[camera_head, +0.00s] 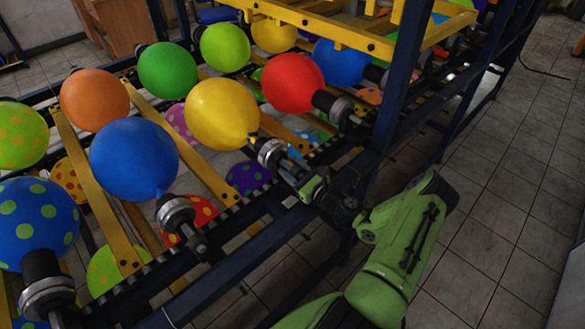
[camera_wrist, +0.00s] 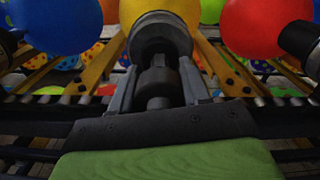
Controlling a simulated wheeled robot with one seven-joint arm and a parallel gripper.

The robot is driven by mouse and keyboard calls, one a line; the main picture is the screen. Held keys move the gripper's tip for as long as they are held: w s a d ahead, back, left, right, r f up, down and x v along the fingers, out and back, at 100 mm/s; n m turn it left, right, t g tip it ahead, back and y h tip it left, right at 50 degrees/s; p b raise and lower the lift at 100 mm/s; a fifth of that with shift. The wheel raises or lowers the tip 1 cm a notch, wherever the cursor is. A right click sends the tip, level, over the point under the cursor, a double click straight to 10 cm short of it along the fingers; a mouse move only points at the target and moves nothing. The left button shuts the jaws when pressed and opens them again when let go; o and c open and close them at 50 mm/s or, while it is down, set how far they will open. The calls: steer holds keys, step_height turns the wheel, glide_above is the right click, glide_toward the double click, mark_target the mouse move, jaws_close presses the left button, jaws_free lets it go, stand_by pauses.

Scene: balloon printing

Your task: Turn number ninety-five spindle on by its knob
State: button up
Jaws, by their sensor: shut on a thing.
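Spindles with dark bodies and metal collars stand in a row along the near rail, each bearing a balloon. My gripper (camera_head: 306,184) reaches the outer end of the spindle (camera_head: 270,153) that bears the yellow balloon (camera_head: 222,114). In the wrist view, the fingers of my gripper (camera_wrist: 157,88) lie on both sides of this spindle's dark knob (camera_wrist: 157,103), shut on it. The metal collar (camera_wrist: 160,26) is just beyond the fingertips. No number is readable on any spindle, so I cannot tell which is ninety-five. The knob's turn angle is unclear.
A spindle with a blue balloon (camera_head: 134,158) is on the left and one with a red balloon (camera_head: 293,83) on the right. A dark blue upright post (camera_head: 400,75) stands close right of my gripper. Tiled floor (camera_head: 500,200) is clear at the right.

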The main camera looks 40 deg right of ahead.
steer(key=shift+f, duration=0.25)
steer(key=o, duration=0.7)
steer(key=shift+c, duration=0.2)
steer(key=o, duration=0.4)
steer(key=shift+r, duration=0.15)
steer(key=shift+s, duration=0.1)
steer(key=s, duration=0.5)
steer(key=s+d, duration=0.1)
steer(key=s, duration=0.4)
steer(key=s+d, duration=0.1)
steer(key=s, duration=0.4)
steer(key=shift+s+d, duration=0.1)
steer(key=shift+s, duration=0.15)
